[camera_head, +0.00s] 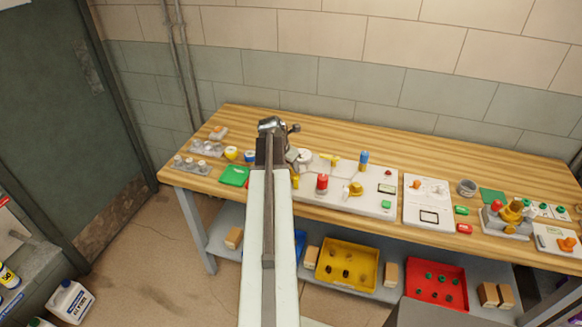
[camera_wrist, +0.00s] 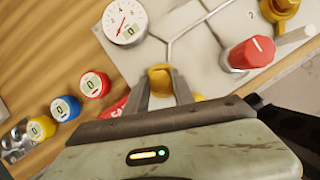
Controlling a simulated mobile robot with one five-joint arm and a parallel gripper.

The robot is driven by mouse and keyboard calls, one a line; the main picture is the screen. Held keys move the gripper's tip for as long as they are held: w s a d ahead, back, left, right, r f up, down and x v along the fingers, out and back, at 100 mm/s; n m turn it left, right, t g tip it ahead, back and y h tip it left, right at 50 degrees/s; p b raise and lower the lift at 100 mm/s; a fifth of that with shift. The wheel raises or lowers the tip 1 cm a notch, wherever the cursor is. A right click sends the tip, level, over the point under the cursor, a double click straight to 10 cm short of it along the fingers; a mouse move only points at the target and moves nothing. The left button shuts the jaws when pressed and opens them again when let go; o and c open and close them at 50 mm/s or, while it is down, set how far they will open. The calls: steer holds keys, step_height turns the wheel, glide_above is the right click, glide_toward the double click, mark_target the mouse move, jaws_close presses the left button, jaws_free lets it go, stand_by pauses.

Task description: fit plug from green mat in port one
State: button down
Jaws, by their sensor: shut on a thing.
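My gripper (camera_wrist: 163,84) is over the left part of the white valve board (camera_wrist: 205,78). Its two fingers are shut on a rounded yellow thing (camera_wrist: 160,72). I cannot tell for sure whether this is the plug, or whether it touches the board. In the head view, a yellow piece (camera_head: 295,182) shows just right of my arm. A bright green mat (camera_head: 234,176) lies left of my arm with nothing visible on it, and another, darker green mat (camera_head: 492,196) lies at the right. I cannot make out a port marked one.
A round gauge (camera_wrist: 125,22) and a red knob (camera_wrist: 250,54) by a "2" stand close to my fingers. Red (camera_wrist: 94,84), blue (camera_wrist: 65,108) and yellow (camera_wrist: 39,129) round pieces stand left. The back of the wooden table (camera_head: 420,155) is clear.

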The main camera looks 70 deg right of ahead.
steer(key=shift+f+b, duration=0.8)
steer(key=shift+f, duration=0.05)
stand_by(0.4)
steer(key=shift+s+a+f+b, duration=0.1)
steer(key=shift+a+f+b, duration=0.2)
steer(key=shift+a+b, duration=0.15)
stand_by(0.7)
steer(key=c, duration=1)
jaws_free()
steer(key=shift+d+r+p, duration=0.2)
steer(key=shift+r+p, duration=0.3)
steer(key=shift+p, duration=0.1)
steer(key=shift+d+r+p, duration=0.2)
steer(key=shift+r+p, duration=0.25)
steer(key=shift+p, duration=0.1)
step_height(320, 180, up, 6)
steer(key=p, duration=0.6)
steer(key=shift+r, duration=0.1)
